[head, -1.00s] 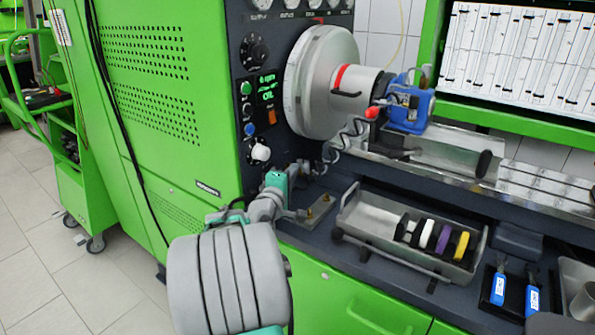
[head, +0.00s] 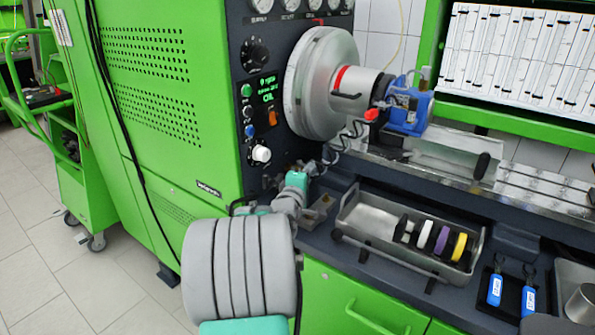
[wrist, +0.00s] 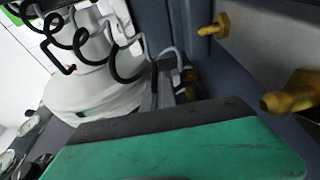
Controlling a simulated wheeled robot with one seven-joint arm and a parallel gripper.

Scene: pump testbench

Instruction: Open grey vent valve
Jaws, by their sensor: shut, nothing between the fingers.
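My gripper (head: 314,170) is at the end of the grey and teal arm, low at the front of the bench, below the large silver wheel. Its fingers are small and partly hidden in the head view. It is shut and empty. The teal gripper body fills the bottom of the wrist view. A brass fitting (wrist: 290,95) shows at the right there, with a second brass fitting (wrist: 213,27) farther up. I cannot clearly pick out the grey vent valve. A pale grey knob (head: 261,153) sits low on the dark control panel, left of my gripper.
The silver wheel (head: 320,90) with a blue pump (head: 408,110) stands above and right of my gripper. A coiled black cable (wrist: 85,38) hangs close by. A metal tray (head: 370,215) with coloured rings lies to the right. Blue-handled tools (head: 495,288) lie farther right.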

